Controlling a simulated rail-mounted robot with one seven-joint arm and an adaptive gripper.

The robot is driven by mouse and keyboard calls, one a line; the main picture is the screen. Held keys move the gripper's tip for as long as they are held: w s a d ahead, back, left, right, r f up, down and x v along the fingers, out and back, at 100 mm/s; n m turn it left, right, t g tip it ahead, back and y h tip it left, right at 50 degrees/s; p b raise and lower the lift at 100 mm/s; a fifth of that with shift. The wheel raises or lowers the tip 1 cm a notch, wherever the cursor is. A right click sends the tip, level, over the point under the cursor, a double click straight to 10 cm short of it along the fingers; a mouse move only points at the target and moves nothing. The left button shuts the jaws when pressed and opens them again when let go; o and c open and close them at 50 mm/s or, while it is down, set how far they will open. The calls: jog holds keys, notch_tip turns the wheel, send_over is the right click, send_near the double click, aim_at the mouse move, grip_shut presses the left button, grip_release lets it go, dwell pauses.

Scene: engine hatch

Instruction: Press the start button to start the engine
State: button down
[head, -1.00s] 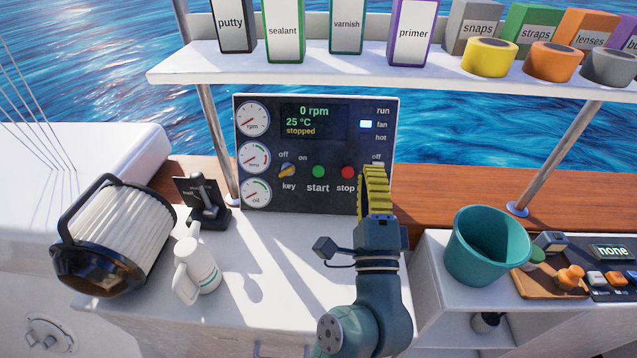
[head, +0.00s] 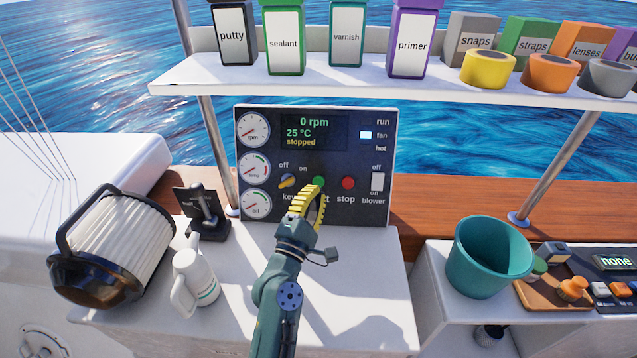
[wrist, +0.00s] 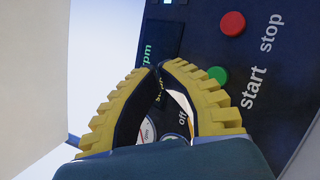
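The green start button (head: 319,182) is on the dark engine panel (head: 352,210), partly behind my gripper's tips. My gripper (head: 314,190) has yellow ribbed fingers. Their tips meet in the wrist view (wrist: 158,68), with nothing held. The tips are just in front of the panel by the start button; I cannot tell if they touch anything. The panel display (head: 314,130) reads 0 rpm, 25 °C, stopped. The orange key knob (head: 287,181) is left of the button.
The red stop button (head: 348,183) is right of start. The white blower switch (head: 377,182) is farther right, and the fan lamp (head: 366,135) is lit. A teal bucket (head: 490,257) stands right.

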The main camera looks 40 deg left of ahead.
aim_at(318, 183)
jog(key=w+a+f+b, duration=0.1)
jog(key=w+b, duration=0.1)
jog(key=b, duration=0.1)
jog(key=w+a+f+b, duration=0.1)
jog(key=w+a+b, duration=0.1)
jog(key=b, duration=0.2)
jog(key=w+a+f+b, duration=0.1)
jog(key=w+a+b, duration=0.1)
jog(key=b, duration=0.1)
jog(key=shift+w+f, duration=0.1)
jog(key=shift+f, duration=0.25)
dwell(1.0)
jog(key=shift+w+f+b, duration=0.1)
jog(key=shift+f+b, duration=0.05)
jog(key=shift+b, duration=0.3)
jog(key=shift+w+a+b, duration=0.2)
jog(key=shift+b, duration=0.25)
